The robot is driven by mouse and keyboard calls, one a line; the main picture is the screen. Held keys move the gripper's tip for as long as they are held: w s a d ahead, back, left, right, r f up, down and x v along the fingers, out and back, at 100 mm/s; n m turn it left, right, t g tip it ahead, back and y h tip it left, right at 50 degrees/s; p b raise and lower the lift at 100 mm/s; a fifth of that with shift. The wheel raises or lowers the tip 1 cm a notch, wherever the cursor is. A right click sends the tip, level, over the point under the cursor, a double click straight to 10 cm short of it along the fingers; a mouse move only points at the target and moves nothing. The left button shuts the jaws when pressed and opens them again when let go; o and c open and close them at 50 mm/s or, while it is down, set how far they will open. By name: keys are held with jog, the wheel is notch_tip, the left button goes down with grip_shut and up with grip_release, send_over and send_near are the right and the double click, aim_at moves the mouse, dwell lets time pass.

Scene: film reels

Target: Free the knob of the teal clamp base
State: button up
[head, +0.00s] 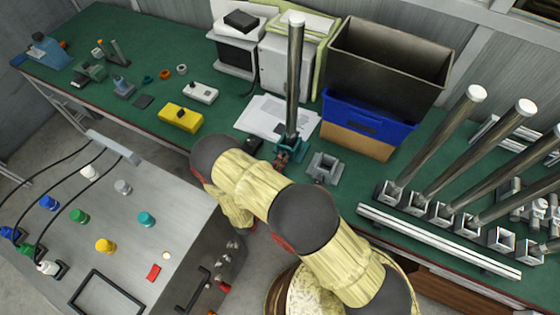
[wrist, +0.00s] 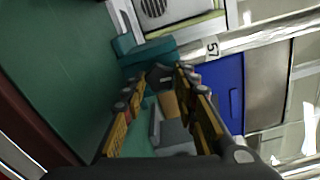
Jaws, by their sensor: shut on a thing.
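The teal clamp base (head: 292,146) stands on the green bench with a tall steel post (head: 295,75) upright in it. In the wrist view the teal base (wrist: 145,52) lies just beyond my fingertips, and the post (wrist: 250,38) carries a "57" label. My gripper (head: 282,160) is at the near side of the base, and its fingers (wrist: 158,80) are closed on a small dark part, the knob (wrist: 158,73). The fingers cover most of the knob, so its turn cannot be seen.
A grey empty clamp base (head: 324,168) stands close right of my gripper. Papers (head: 262,113) lie behind left, and a blue bin (head: 368,122) stands behind right. Several posts in grey bases (head: 440,212) line the right. A yellow box (head: 180,118) sits left.

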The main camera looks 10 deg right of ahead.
jog(key=n, duration=0.4)
jog(key=shift+n+p, duration=0.3)
jog(key=n, duration=0.4)
jog(key=shift+n+p, duration=0.3)
jog(key=n, duration=0.4)
jog(key=shift+n, duration=0.3)
jog(key=n+p, duration=0.1)
jog(key=n, duration=0.3)
jog(key=shift+f+n, duration=0.1)
jog(key=shift+n, duration=0.3)
jog(key=o, duration=1.2)
jog(key=shift+c, duration=0.2)
jog(key=v, duration=1.2)
